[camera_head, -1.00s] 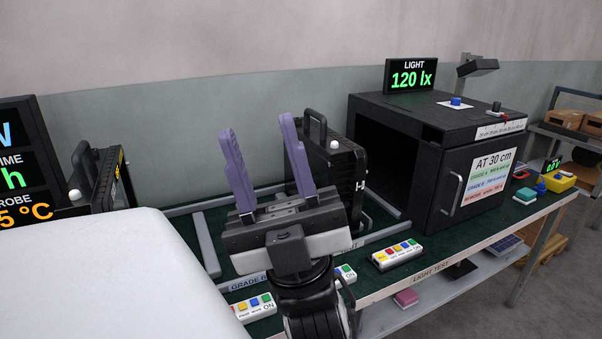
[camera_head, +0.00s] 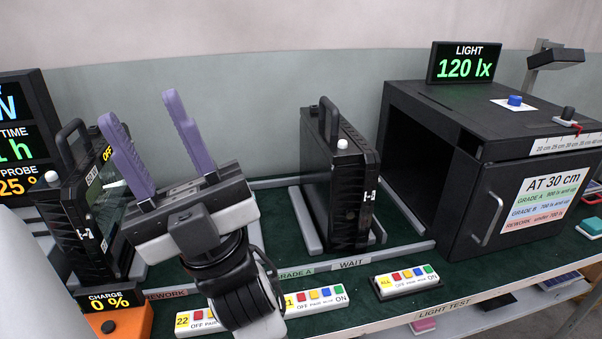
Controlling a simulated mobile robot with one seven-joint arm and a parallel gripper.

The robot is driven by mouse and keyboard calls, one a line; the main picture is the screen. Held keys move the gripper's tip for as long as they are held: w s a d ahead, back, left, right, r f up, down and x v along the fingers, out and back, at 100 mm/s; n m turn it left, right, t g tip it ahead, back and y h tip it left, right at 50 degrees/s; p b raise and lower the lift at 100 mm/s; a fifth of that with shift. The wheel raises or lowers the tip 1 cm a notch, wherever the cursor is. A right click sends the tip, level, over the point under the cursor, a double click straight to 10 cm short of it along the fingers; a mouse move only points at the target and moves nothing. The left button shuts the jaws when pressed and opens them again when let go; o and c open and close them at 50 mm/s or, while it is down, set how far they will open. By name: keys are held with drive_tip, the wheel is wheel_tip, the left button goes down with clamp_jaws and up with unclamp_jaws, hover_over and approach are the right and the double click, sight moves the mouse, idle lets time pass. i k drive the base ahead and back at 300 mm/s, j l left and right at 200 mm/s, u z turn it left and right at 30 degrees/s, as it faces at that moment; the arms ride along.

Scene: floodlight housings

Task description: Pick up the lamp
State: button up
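Two black floodlight lamps with top handles stand upright on the green bench. One lamp (camera_head: 345,185) stands in the bay by the WAIT label, between grey rails. The other lamp (camera_head: 80,215) stands at the left, behind a "CHARGE 0 %" display. My gripper (camera_head: 146,112) is open, its two purple fingers apart and pointing up in the picture with nothing between them. It is in front of the gap between the two lamps, nearer the left one, and looks apart from both.
A black test box (camera_head: 490,150) with an open left side stands at the right, with a light meter display (camera_head: 464,63) reading 120 lx. Button remotes, including one remote (camera_head: 406,282), lie along the bench's front edge. An orange block (camera_head: 122,322) is at lower left.

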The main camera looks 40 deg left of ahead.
sight(340, 168)
drive_tip(key=i+l+u, duration=0.3)
drive_tip(key=l+u, duration=0.25)
drive_tip(key=i+l+u, duration=0.3)
drive_tip(key=l, duration=0.15)
drive_tip(key=l+u, duration=0.3)
drive_tip(key=i, duration=0.45)
drive_tip(key=l, duration=0.1)
